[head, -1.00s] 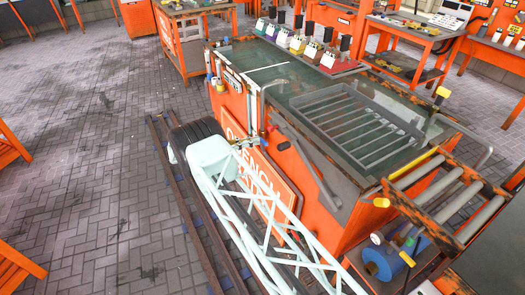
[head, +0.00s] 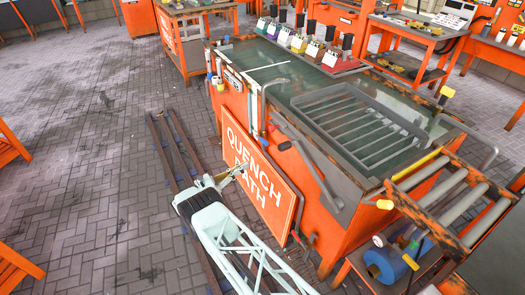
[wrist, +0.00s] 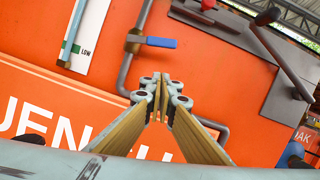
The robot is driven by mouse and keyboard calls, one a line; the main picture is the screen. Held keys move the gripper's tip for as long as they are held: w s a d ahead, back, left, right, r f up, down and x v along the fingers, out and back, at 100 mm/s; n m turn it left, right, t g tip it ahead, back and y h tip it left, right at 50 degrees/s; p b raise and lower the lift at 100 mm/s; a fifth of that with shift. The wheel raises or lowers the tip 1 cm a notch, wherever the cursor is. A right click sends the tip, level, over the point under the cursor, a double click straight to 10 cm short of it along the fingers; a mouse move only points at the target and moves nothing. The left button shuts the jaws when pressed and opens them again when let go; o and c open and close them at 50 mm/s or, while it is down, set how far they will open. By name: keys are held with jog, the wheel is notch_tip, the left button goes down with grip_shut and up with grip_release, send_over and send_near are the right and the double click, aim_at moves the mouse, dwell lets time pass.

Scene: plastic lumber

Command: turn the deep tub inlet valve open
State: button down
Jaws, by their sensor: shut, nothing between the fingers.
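The deep tub is the orange quench bath (head: 335,215), filled with dark greenish water in the head view. In the wrist view, a valve with a blue lever handle (wrist: 155,41) sits on a grey pipe against the orange tub wall (wrist: 215,70). Its handle lies nearly level, pointing right from the pipe. I cannot tell for sure that this is the inlet valve. My gripper (wrist: 161,80) is shut and empty, its tips below the handle and apart from it in the picture. In the head view my gripper (head: 243,168) is in front of the QUENCH BATH sign.
A LOW-marked level gauge (wrist: 77,42) is left of the valve. The grey pipe (wrist: 128,72) bends below the valve. A slatted rack (head: 355,125) lies over the tub.

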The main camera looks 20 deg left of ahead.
aim_at(262, 140)
jog(key=shift+s+f, duration=0.15)
jog(key=shift+f, duration=0.25)
jog(key=shift+r, duration=0.1)
jog(key=w+d+r, duration=0.5)
jog(key=w+r, duration=0.1)
jog(key=w, duration=0.2)
jog(key=shift+w+b, duration=0.15)
jog(key=shift+b, duration=0.15)
dwell(0.7)
